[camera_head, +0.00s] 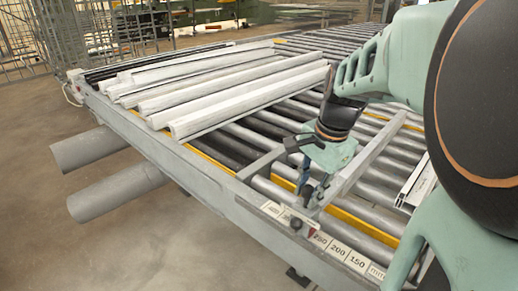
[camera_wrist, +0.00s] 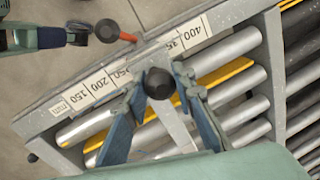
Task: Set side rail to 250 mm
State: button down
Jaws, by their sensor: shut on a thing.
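The side rail (camera_head: 365,160) is a grey bar lying across the rollers; it also shows in the wrist view (camera_wrist: 178,125). A round black knob (camera_wrist: 160,84) stands on its near end. My gripper (camera_wrist: 162,80) is shut on this knob, a finger on either side; in the head view my gripper (camera_head: 305,183) points down at the rail's near end. The millimetre scale (camera_head: 337,250) runs along the front frame. A red pointer (camera_wrist: 128,37) beside a black clamp knob (camera_wrist: 106,31) lies near the scale, on the higher side of 250. The 300 mark is hidden.
Several pale profiles (camera_head: 220,85) lie across the rollers at the left. Another white profile (camera_head: 418,183) lies right of the rail. A grey crossbar (camera_head: 260,162) sits left of the rail. Two grey tubes (camera_head: 115,190) stick out at the front left, over open floor.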

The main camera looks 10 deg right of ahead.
jog(key=c, duration=1.6)
grip_release()
